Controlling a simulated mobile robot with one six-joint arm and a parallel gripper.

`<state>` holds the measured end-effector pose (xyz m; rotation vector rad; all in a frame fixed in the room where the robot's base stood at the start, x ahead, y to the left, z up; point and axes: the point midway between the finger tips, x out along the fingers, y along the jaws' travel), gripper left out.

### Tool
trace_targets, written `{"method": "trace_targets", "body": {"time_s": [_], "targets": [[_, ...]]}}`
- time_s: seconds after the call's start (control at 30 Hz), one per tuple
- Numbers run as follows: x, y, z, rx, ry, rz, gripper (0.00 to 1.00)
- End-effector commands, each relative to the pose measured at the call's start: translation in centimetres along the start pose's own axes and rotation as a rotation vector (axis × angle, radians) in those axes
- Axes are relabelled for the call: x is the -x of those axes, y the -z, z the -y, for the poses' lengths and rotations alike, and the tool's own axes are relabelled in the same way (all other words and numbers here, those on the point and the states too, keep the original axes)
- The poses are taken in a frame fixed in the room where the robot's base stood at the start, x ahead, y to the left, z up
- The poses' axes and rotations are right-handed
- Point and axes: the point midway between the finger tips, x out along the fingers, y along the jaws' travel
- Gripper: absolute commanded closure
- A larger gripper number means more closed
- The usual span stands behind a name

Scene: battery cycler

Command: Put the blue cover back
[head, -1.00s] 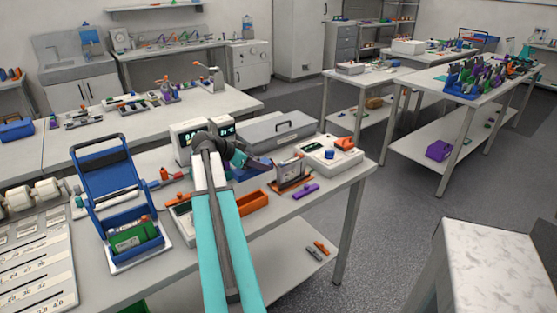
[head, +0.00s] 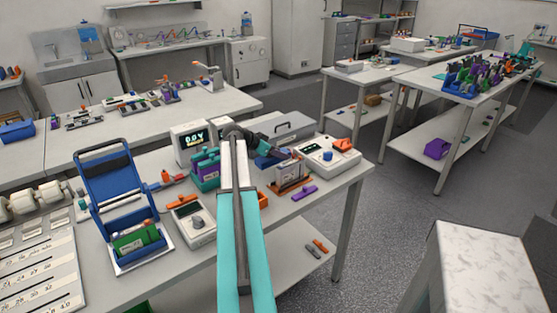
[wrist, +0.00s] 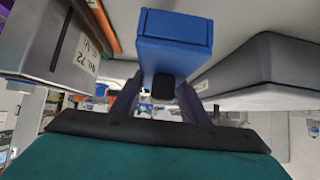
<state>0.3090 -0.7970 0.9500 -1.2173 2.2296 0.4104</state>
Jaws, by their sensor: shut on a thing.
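My gripper (head: 278,156) is over the right part of the bench, beside a grey cell (head: 290,173) in an orange-based holder. It is shut on a blue block-like cover (wrist: 174,45), which fills the space between the fingers in the wrist view. In the head view the held cover (head: 268,162) is a small blue patch, partly hidden by my arm. The grey cell (wrist: 45,35), labelled No. 72, is close on the left in the wrist view. Whether the cover touches anything is not clear.
A grey case (head: 268,128) with a handle stands behind my gripper. A purple piece (head: 305,193) lies in front of the holder. A blue frame (head: 92,190) with a raised lid stands left.

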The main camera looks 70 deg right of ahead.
Motion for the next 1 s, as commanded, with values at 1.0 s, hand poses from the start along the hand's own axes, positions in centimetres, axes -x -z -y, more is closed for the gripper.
{"method": "trace_targets", "body": {"time_s": [1.0], "targets": [[-2.1,-2.8,-0.1,-0.001,-0.001,-0.001,0.89]]}}
